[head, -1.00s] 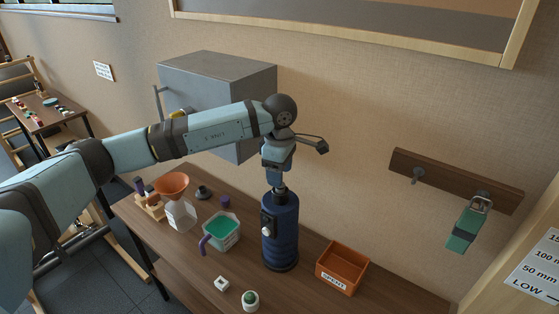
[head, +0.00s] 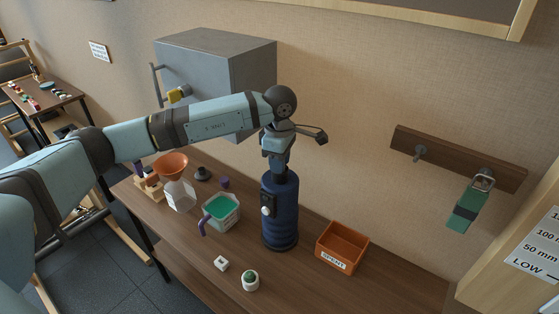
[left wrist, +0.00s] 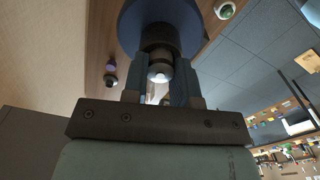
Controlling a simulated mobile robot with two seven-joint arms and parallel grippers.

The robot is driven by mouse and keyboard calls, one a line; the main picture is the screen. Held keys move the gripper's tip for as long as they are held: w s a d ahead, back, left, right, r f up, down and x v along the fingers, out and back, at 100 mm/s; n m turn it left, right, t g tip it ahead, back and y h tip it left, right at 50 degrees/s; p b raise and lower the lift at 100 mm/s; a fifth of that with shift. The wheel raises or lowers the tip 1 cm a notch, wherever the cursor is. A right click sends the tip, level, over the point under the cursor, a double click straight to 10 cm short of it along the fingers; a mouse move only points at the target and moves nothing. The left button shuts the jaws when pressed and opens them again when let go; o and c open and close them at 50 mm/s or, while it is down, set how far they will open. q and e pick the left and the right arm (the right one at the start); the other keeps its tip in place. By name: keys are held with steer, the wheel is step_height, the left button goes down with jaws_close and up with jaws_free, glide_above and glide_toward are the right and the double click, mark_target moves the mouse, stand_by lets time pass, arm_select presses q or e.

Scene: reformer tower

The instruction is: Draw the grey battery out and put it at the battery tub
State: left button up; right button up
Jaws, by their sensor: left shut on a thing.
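The dark blue cylinder tower (head: 281,222) stands upright on the brown bench, with a pale knob on its side. My left gripper (head: 279,174) points down at the tower's top. In the left wrist view the fingers are shut on the grey battery (left wrist: 159,66), a short round piece with a bright end, in line with the blue tower (left wrist: 130,22). I cannot tell how deep the battery sits in the tower. The orange tub (head: 342,247), with a white label that seems to read SPENT, stands right of the tower. My right gripper is not in view.
Left of the tower stand a jug with green contents (head: 221,212) and an orange funnel (head: 171,164) over a clear vessel. A white block (head: 221,264) and a green-topped jar (head: 250,281) lie in front. A grey cabinet (head: 235,70) hangs behind my arm.

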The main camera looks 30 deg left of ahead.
arm_select(q)
jaws_close()
steer(key=shift+r, duration=0.65)
jaws_free()
jaws_close()
steer(key=shift+r, duration=0.1)
steer(key=shift+r+p, duration=1.5)
steer(key=shift+r, duration=1.4)
steer(key=shift+f, duration=0.1)
